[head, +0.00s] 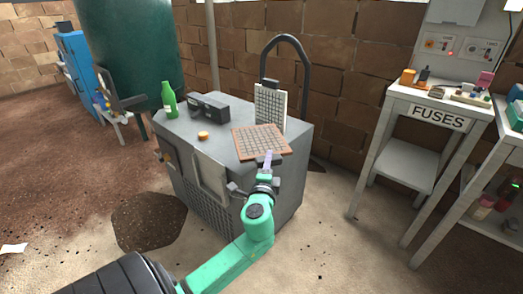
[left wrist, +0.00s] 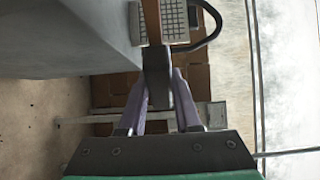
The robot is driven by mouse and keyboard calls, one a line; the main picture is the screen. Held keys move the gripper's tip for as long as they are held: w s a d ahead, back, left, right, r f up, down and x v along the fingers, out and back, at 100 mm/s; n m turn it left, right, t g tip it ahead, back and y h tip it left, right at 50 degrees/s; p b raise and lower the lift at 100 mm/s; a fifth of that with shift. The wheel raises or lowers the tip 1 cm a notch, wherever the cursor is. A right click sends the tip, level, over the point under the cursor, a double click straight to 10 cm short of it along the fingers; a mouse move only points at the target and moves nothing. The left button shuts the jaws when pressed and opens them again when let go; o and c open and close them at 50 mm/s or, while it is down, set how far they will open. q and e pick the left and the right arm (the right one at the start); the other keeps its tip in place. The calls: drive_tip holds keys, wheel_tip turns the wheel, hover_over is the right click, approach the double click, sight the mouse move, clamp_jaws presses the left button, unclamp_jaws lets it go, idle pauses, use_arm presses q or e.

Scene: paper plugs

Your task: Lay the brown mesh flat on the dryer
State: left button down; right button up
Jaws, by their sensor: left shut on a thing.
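The brown mesh (head: 258,141) is a square grid panel, lying roughly level over the right front part of the top of the grey dryer (head: 218,143). My left gripper (head: 268,163) is at its near edge. In the left wrist view, the purple fingers (left wrist: 162,100) are shut on the dark grey tab (left wrist: 157,75) of the mesh. There the brown mesh (left wrist: 152,20) shows edge-on, close to the dryer top (left wrist: 80,40). I cannot tell whether it touches the top. My right gripper is not in view.
A pale mesh (head: 270,104) stands upright behind the brown one, near a black hoop (head: 306,75). The FUSES table (head: 437,118) is to the right.

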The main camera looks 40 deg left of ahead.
sight(261, 151)
use_arm(q)
drive_tip(key=shift+n+g+y, duration=0.6)
drive_tip(key=shift+y, duration=0.2)
drive_tip(key=a, duration=0.1)
drive_tip(key=w+a, duration=0.1)
drive_tip(key=a, duration=0.1)
drive_tip(key=w+a+r, duration=0.1)
drive_tip(key=a, duration=0.1)
drive_tip(key=shift+r, duration=0.1)
drive_tip(key=shift+d, duration=0.1)
drive_tip(key=shift+s+d, duration=0.1)
wheel_tip(261, 151, down, 9)
drive_tip(key=a+b, duration=0.1)
drive_tip(key=b, duration=0.7)
drive_tip(key=shift+w+a+r, duration=0.15)
drive_tip(key=shift+w+a, duration=0.25)
drive_tip(key=shift+w, duration=0.05)
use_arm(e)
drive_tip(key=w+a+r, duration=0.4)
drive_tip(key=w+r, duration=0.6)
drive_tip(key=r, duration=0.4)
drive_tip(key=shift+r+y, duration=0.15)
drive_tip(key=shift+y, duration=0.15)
